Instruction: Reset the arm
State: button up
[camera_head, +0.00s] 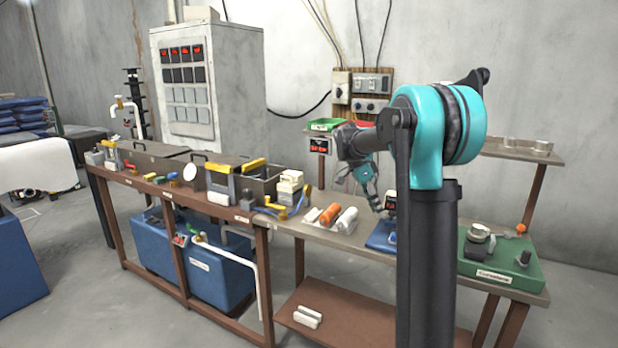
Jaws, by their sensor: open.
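My arm is teal and black and rises in the right half of the view. It is bent at the top and reaches left and away over the workbench (290,228). My gripper (368,201) hangs over the bench, beside a blue item (380,238) and to the right of an orange spool (329,214). The gripper is small in the view and partly overlapped by the arm; it is open, and I see nothing held in it.
White spools (346,221) lie near the orange one. A green tray (500,262) with metal parts stands at the bench's right end. Left are metal tanks (145,158) with clamps. A grey cabinet (205,90) and wall switches (372,84) stand behind. Floor in front is clear.

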jog(key=s+a+f+n+t+y, duration=0.1)
jog(key=s+f+n, duration=0.4)
jog(key=s, duration=0.5)
jog(key=s+a+f+n+t+y, duration=0.2)
jog(key=s+f+n, duration=0.4)
jog(key=s, duration=0.4)
jog(key=s+a+f+n+t+y, duration=0.1)
jog(key=s+f+n+t, duration=0.1)
jog(key=s+f+n, duration=0.3)
jog(key=s+f, duration=0.3)
jog(key=s, duration=0.1)
jog(key=shift+s+a+n+t+y, duration=0.25)
jog(key=shift+s+n+t+y, duration=0.15)
